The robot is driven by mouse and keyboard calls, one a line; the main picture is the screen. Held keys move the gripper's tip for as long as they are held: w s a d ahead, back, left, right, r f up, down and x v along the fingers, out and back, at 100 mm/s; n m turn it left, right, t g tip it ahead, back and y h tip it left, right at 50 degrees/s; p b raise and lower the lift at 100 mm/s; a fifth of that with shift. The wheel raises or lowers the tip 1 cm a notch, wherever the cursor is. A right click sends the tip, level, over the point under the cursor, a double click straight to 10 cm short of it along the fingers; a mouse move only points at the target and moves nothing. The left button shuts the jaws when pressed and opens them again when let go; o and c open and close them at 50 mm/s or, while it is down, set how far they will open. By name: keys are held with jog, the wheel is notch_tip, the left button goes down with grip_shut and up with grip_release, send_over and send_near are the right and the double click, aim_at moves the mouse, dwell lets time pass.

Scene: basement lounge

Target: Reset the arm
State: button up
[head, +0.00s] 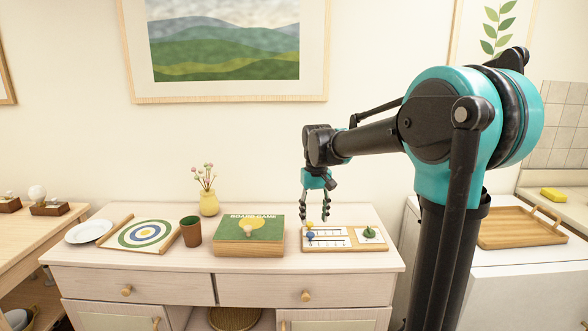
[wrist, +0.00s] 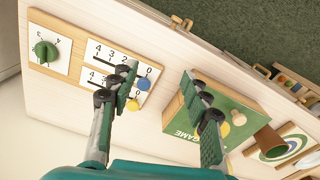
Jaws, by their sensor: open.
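My arm reaches in from the right in the head view. My gripper (head: 315,208) points down above the dresser, between the green board game box (head: 240,229) and the wooden slider board (head: 378,244). In the wrist view my gripper (wrist: 163,102) has its two fingers spread wide, with nothing between them. The left finger overlaps the slider board (wrist: 60,15), and the right finger overlaps the board game box (wrist: 248,112). The slider board has a green knob (head: 369,232), a yellow knob (head: 309,225) and a blue knob (head: 310,236).
The dresser top (head: 150,262) also holds a target board (head: 120,234), a brown cup (head: 190,231), a yellow vase (head: 209,203) and a white plate (head: 89,231). To the right, a wooden tray (head: 515,229) lies on a white surface. The dresser's front strip is clear.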

jog(key=s+d+f+m+t, duration=0.1)
jog(key=s+d+f+t, duration=0.1)
jog(key=s+d+f, duration=0.4)
jog(key=s+d+f+m+t, duration=0.1)
jog(key=s+d+f+t, duration=0.1)
jog(key=s+d+f, duration=0.4)
jog(key=s+f, duration=0.5)
jog(key=s, duration=0.4)
jog(key=shift+s+d+f+m, duration=0.25)
jog(key=shift+s+d+m, duration=0.05)
jog(key=shift+m, duration=0.1)
dwell(1.4)
